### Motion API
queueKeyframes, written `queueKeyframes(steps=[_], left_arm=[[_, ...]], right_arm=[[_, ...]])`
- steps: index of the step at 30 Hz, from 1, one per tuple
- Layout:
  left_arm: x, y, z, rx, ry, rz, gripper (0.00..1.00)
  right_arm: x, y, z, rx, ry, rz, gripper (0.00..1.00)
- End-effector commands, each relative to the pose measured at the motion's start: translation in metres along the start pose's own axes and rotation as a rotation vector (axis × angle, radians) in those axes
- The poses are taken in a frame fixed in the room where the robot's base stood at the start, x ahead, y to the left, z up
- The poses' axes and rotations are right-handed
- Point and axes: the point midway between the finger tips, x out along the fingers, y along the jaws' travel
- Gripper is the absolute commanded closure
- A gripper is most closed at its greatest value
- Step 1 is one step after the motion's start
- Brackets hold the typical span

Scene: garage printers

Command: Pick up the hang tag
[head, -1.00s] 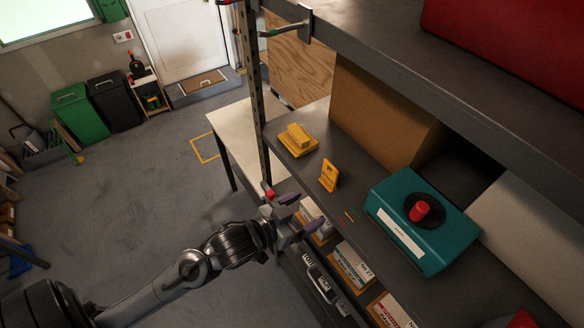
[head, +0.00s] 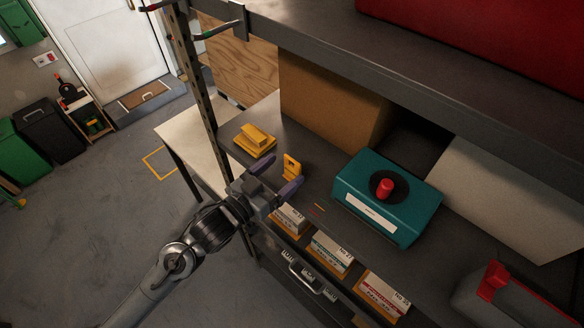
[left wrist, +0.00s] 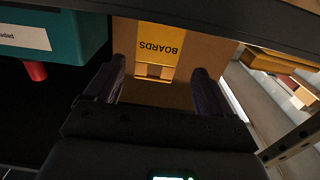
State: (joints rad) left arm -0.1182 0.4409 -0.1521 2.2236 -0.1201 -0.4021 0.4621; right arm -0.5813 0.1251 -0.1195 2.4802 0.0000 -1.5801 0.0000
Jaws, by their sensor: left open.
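The hang tag (head: 291,168) is a small yellow piece standing upright on the dark shelf, between the yellow stack and the teal box. In the left wrist view, which looks upside down, the yellow hang tag (left wrist: 160,43) reads "BOARDS" and appears between the fingers, in front of cardboard. My left gripper (head: 273,178) is open and empty at the shelf's front edge, just in front of the tag, its purple fingertips pointing towards it. Contact with the tag is not visible. My right gripper is not in view.
The teal box (head: 415,207) with a red knob stands right of the tag. A yellow stack (head: 255,140) is to the left, near the metal upright (head: 195,85). A cardboard box (head: 325,105) stands behind. An upper shelf (head: 400,80) overhangs. Labelled boxes (head: 330,249) sit below.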

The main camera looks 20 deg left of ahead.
Motion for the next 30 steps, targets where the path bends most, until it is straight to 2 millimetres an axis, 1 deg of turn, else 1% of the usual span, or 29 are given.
queueKeyframes(steps=[5, 12, 16, 19, 26, 29, 30], left_arm=[[0.008, 0.001, -0.002, -0.002, 0.000, -0.001, 0.17], [0.037, 0.006, -0.009, -0.002, 0.000, -0.001, 0.17], [0.050, 0.006, -0.006, -0.001, 0.000, -0.001, 0.17], [0.055, 0.006, -0.004, -0.001, -0.001, -0.001, 0.17], [0.055, 0.006, -0.004, 0.000, -0.001, -0.001, 0.17], [0.055, 0.006, -0.004, 0.000, -0.001, -0.001, 0.31], [0.055, 0.006, -0.004, 0.000, -0.001, -0.001, 0.37]], right_arm=[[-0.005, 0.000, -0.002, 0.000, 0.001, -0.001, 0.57], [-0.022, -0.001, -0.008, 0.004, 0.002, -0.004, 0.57], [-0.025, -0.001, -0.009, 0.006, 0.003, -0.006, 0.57], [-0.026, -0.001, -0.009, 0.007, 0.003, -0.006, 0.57], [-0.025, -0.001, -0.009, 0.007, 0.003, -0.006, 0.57], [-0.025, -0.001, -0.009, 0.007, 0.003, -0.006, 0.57], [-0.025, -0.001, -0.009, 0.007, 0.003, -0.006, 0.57]])
